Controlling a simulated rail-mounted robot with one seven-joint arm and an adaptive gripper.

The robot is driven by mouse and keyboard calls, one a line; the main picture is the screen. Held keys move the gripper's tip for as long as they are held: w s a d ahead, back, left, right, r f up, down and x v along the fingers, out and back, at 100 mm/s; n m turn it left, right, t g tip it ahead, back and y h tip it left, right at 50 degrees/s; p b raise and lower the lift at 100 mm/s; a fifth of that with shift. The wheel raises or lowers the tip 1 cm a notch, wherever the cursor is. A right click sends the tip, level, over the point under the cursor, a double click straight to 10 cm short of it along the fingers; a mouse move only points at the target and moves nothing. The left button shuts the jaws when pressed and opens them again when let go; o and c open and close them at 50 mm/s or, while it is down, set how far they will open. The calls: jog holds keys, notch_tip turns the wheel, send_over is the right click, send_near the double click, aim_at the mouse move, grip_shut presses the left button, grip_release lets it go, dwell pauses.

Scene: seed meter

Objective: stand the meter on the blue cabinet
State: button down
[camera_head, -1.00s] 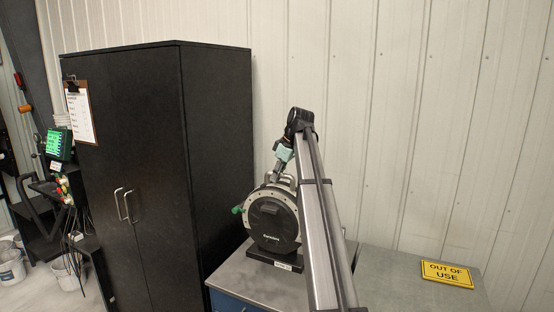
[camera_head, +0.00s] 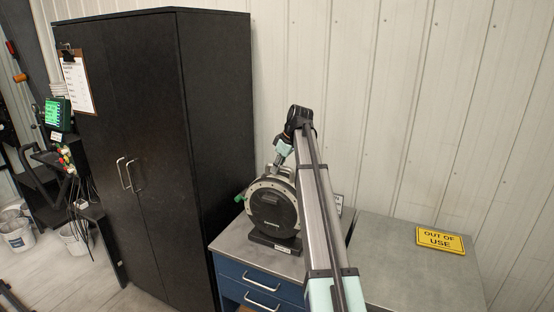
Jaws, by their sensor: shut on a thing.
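The meter (camera_head: 270,212) is a round black disc with a pale studded rim, a green knob at its left and a dark base. It stands upright at the top of the blue cabinet (camera_head: 231,243), which has a grey top and blue drawers. The base looks on or very near the grey top; I cannot tell if it fully touches. My gripper (camera_head: 282,166) is at the top of the meter, shut on it, partly hidden behind my arm. The fingertips are too small to make out clearly.
A tall black cabinet (camera_head: 140,150) stands close at the left of the meter. A grey surface (camera_head: 400,260) with a yellow "OUT OF USE" sign (camera_head: 440,241) lies to the right. The corrugated wall (camera_head: 420,110) is right behind.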

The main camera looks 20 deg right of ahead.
jog(key=shift+f, duration=0.15)
jog(key=c, duration=1.4)
grip_release()
jog(key=shift+f, duration=0.2)
jog(key=o, duration=0.3)
jog(key=shift+s, duration=0.15)
jog(key=shift+r, duration=0.15)
jog(key=b+v, duration=0.4)
jog(key=v, duration=0.8)
